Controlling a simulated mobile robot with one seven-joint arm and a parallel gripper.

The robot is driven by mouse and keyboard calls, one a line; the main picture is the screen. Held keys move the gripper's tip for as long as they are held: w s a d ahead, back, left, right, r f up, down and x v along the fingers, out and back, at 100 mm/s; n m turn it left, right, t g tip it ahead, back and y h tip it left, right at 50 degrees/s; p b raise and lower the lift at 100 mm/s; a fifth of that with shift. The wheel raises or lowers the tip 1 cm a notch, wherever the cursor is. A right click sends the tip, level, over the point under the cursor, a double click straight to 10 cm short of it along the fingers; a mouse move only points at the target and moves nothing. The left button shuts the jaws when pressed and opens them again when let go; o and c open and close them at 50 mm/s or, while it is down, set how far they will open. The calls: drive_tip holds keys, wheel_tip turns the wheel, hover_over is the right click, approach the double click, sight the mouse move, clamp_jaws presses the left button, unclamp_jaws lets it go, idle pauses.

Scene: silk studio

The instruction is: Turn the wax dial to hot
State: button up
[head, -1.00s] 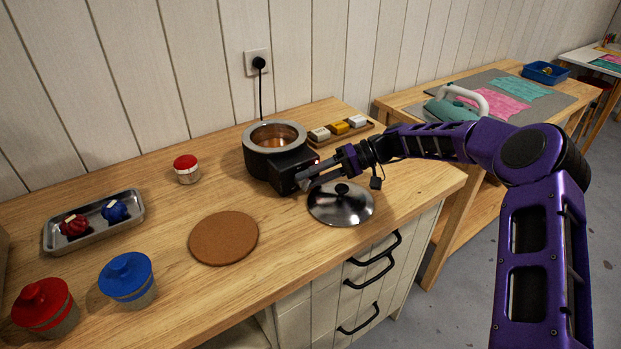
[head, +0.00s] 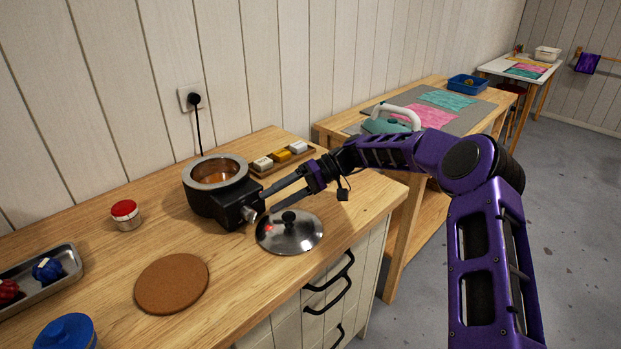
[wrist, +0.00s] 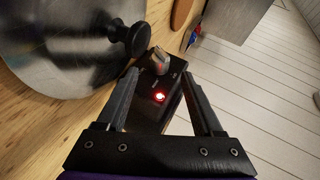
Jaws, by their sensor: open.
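The wax heater (head: 212,205) is a black box with a round metal pot, standing on the wooden bench. Its silver-grey wax dial (head: 250,214) is on the box's front end. The dial (wrist: 160,61) also shows in the wrist view, with small pale marks beside it that I cannot read. A red light (wrist: 159,97) glows on the same face. My gripper (head: 267,200) is open at that end. In the wrist view its fingers (wrist: 160,76) are spread to either side of the panel, with the dial showing between their tips. I cannot tell whether they touch it.
A shiny lid (head: 290,236) with a black knob lies beside the heater, close below my gripper. A tray with wax blocks (head: 281,157) sits behind. A cork mat (head: 172,283) and a red-lidded jar (head: 126,214) are to the left. Bench space between them is clear.

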drive_tip(key=v, duration=1.2)
drive_tip(key=shift+a, duration=0.1)
